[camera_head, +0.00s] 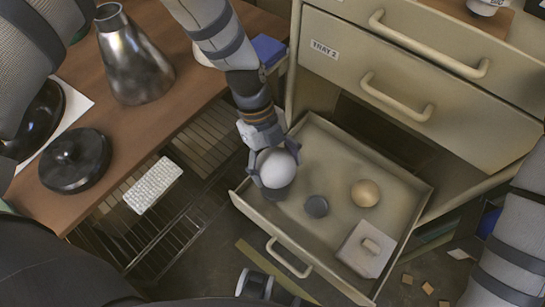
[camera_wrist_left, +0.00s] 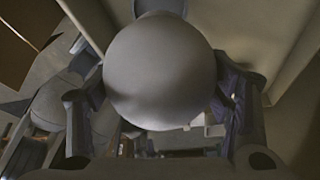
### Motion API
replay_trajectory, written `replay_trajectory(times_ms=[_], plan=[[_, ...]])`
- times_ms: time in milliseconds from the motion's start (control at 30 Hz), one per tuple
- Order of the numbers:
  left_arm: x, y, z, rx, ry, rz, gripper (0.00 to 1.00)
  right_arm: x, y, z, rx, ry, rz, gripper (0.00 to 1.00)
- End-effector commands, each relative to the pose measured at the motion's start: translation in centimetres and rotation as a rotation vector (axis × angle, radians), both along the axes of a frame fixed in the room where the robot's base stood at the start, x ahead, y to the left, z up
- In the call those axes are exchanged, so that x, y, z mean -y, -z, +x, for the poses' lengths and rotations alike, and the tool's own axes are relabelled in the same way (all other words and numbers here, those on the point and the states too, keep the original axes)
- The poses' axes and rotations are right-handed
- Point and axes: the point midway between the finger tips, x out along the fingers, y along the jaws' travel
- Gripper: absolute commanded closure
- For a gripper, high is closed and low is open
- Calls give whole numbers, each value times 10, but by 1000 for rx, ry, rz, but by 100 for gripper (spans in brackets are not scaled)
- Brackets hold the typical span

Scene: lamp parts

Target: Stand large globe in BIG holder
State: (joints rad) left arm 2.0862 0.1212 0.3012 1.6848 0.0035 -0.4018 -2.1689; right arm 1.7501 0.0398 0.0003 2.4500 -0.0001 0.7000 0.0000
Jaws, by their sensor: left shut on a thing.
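The large globe (camera_head: 276,168) is a smooth pale grey ball. My left gripper (camera_head: 270,162) is shut on it, above the left part of an open drawer (camera_head: 335,145). The globe also fills the middle of the left wrist view (camera_wrist_left: 160,75), with a finger on each side. A dark shape (camera_head: 277,194) shows just below the globe; it may be the big holder, and I cannot tell whether they touch. A smaller dark round piece (camera_head: 316,207) lies to its right on the drawer floor. A smaller tan ball (camera_head: 365,193) is farther right. My right gripper is not in view.
A pale box with a knob (camera_head: 366,249) sits at the drawer's near right. The drawer walls surround these parts. The closed Tray 2 drawer (camera_head: 365,100) is behind. A wooden table (camera_head: 110,135) at left bears a metal flask (camera_head: 133,60) and a dark lidded dish (camera_head: 75,160).

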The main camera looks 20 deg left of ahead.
Motion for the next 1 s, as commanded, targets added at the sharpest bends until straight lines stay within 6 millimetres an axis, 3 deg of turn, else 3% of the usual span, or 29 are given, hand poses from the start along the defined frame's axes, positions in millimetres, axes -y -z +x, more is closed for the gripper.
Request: replay_trajectory(times_ms=[267, 667, 1000], plan=[[1, 9, -1, -5, 15, 0, 52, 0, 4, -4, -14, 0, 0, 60], [1, 50, -3, -8, 13, -1, 52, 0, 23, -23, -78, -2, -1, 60], [1, 50, 0, -1, 13, -1, 52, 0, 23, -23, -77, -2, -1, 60]])
